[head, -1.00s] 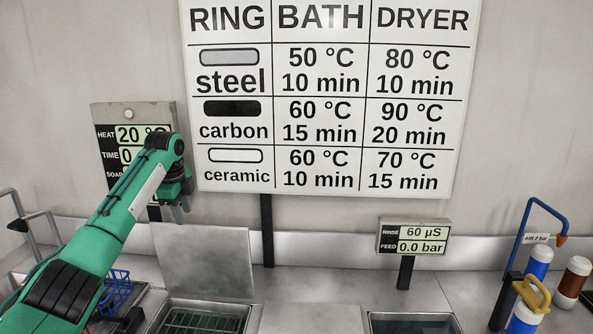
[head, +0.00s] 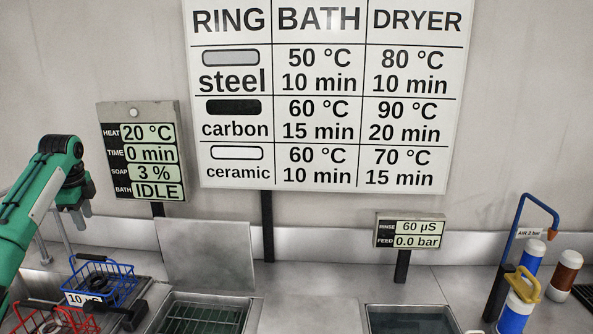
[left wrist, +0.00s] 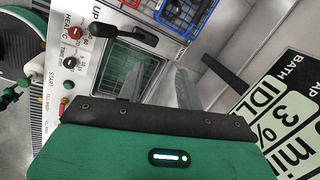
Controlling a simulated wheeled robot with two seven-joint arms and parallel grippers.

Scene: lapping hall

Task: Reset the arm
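My left arm, green with dark joints, comes in at the left edge of the head view. Its left gripper (head: 76,222) hangs over the left end of the bench, above and behind the blue basket (head: 90,266). In the left wrist view the two grey fingers (left wrist: 158,88) stand apart with nothing between them. Behind them show the bath basin (left wrist: 122,72) and the control panel with its knobs (left wrist: 66,62). My right gripper is in neither view.
The bath display (head: 155,160) reads 20 °C, 0 min, 3 %, IDLE. A red basket (head: 50,318) is at the lower left. An open lid (head: 205,254) stands behind the bath. Bottles (head: 534,258) and a blue-hosed stand (head: 516,235) are at the right. The middle bench is clear.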

